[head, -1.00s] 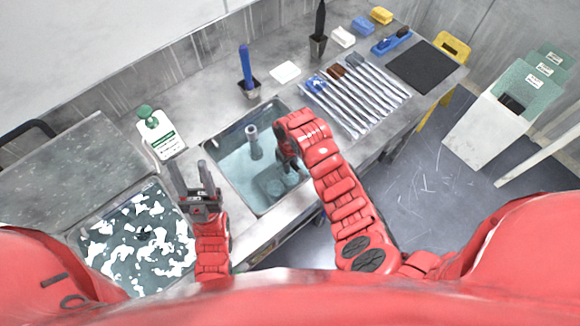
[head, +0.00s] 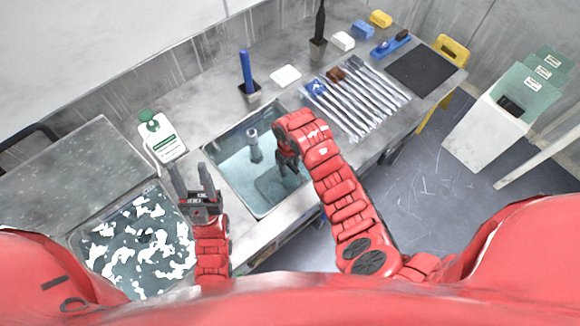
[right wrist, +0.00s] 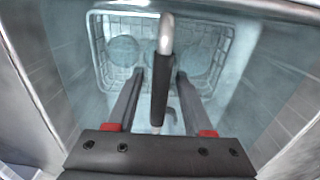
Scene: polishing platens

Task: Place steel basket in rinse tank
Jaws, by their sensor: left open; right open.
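The steel basket (head: 270,188) sits low in the water of the rinse tank (head: 222,158), at its near right part. In the right wrist view the wire basket (right wrist: 112,78) lies beneath my fingers, and its handle (right wrist: 159,100), with a dark grip and bright metal top, runs between them. My right gripper (head: 288,168) is open over the tank, its fingers on both sides of the handle without visibly clamping it. Whether the basket rests fully on the tank floor is hard to tell. My left gripper (head: 188,170) is open and empty, left of the tank.
A standpipe (head: 253,146) rises in the tank. A second basin (head: 140,245) with white patches lies left. A bottle (head: 162,137), a blue-handled brush (head: 247,72) and metal rods (head: 355,100) are on the counter. The counter behind the tank has free room.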

